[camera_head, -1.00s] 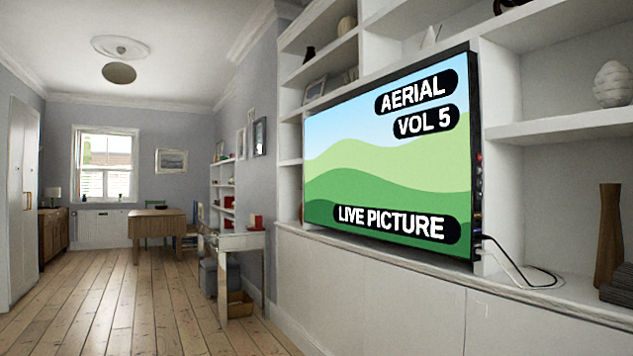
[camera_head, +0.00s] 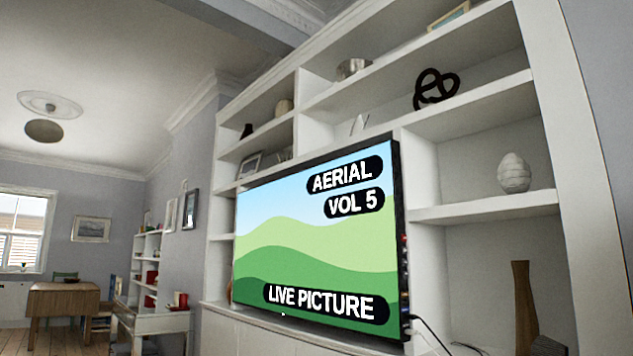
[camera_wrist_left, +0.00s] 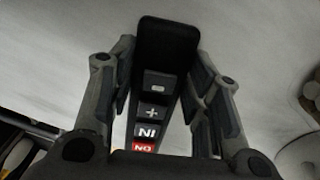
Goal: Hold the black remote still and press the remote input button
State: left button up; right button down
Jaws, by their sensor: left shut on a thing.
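The black remote (camera_wrist_left: 166,50) shows in the left wrist view, upright between the fingers of my left gripper (camera_wrist_left: 165,85). The gripper is shut on it. A column of buttons faces the camera: a grey one with a small light mark, a plus button (camera_wrist_left: 153,112), a white button marked "IN" (camera_wrist_left: 148,132) upside down, and a red button (camera_wrist_left: 144,148) at the bottom. The lower end of the remote is hidden by the gripper. In the head view the television (camera_head: 318,240) reads "AERIAL", "VOL 5" and "LIVE PICTURE". My right gripper is in neither view.
White shelving (camera_head: 487,208) surrounds the television, with a knot ornament (camera_head: 436,88), an egg-shaped ornament (camera_head: 514,172) and a brown vase (camera_head: 524,305) on it. A white desk (camera_head: 160,323) and a wooden table (camera_head: 62,299) stand at the left.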

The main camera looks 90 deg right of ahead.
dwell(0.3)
pick_arm(q)
jog(key=o, duration=1.1)
jog(key=shift+o, duration=0.2)
notch_tip(320, 180, up, 12)
